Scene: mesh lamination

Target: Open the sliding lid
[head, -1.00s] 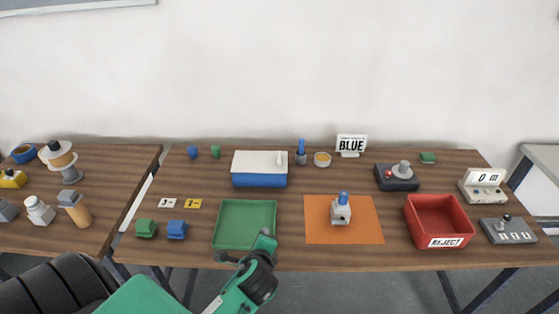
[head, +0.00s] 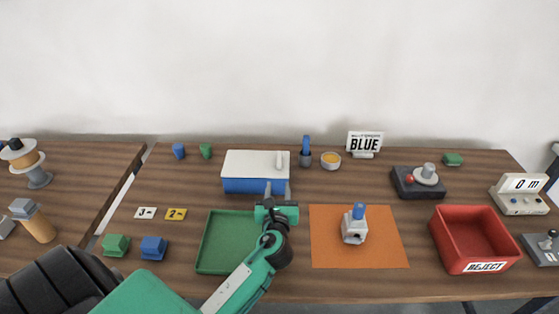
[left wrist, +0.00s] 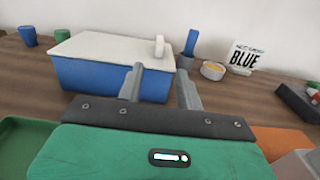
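The blue box (head: 250,186) stands at the middle back of the table with its white sliding lid (head: 250,163) on top, covering it. A small upright white handle (head: 279,160) stands near the lid's right end; the handle also shows in the left wrist view (left wrist: 159,45). My left gripper (head: 278,188) is open and empty, just in front of the box's right front corner. In the left wrist view its two fingers (left wrist: 161,88) stand apart, pointing toward the box, below the handle. My right gripper is not in view.
A green tray (head: 207,262) lies under my left forearm. An orange mat (head: 380,245) bears a grey-white device with a blue top (head: 355,226). A blue-topped dark cup (head: 306,155) and yellow-filled bowl (head: 331,161) stand right of the box. A red reject bin (head: 437,240) is farther right.

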